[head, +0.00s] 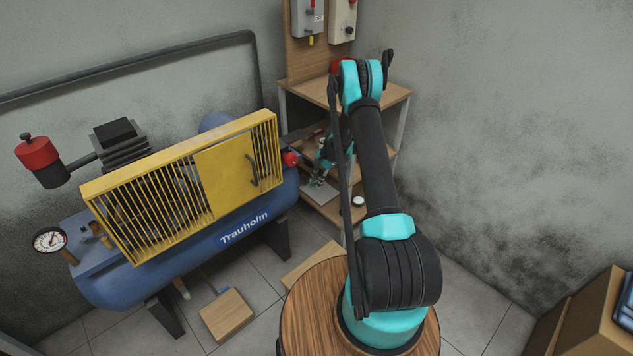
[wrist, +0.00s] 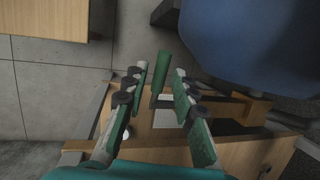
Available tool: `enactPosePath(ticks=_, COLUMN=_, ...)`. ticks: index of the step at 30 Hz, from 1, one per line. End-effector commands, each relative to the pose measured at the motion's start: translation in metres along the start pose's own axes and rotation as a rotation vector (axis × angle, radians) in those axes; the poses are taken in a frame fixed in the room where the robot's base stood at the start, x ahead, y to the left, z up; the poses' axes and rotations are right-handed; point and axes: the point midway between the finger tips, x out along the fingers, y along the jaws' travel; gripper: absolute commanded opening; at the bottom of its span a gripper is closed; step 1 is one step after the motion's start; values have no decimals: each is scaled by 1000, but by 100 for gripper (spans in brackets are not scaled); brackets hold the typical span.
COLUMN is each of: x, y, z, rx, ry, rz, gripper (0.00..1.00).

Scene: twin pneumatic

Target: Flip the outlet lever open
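The outlet lever appears to be the green bar (wrist: 161,68) in the wrist view, with a dark stem at its lower end. It stands beside the blue tank (wrist: 240,45). My gripper (wrist: 161,76) is open, with one finger on each side of the bar. Gaps show on both sides, so neither finger visibly touches it. In the head view my gripper (head: 317,180) hangs just right of the tank's right end, near a red fitting (head: 290,158). I cannot pick out the lever there.
The blue compressor tank (head: 245,222) carries a yellow guard (head: 228,175). A wooden shelf unit (head: 390,97) stands behind my arm, with control boxes (head: 308,18) above. A wooden box (head: 227,316) lies on the tiled floor. Cardboard boxes (head: 590,315) stand at right.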

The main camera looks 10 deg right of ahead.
Motion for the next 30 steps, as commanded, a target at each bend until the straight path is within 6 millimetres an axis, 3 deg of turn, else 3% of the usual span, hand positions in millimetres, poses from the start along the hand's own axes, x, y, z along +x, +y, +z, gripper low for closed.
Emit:
enactPosePath(ticks=11, x=1, y=0, z=1, rx=-3, ry=14, rz=0, gripper=34)
enactPosePath(ticks=20, x=14, y=2, z=8, rx=-53, ry=244, rz=1, gripper=34)
enactPosePath(ticks=30, x=-46, y=3, z=21, rx=-51, ry=261, rz=-1, gripper=34)
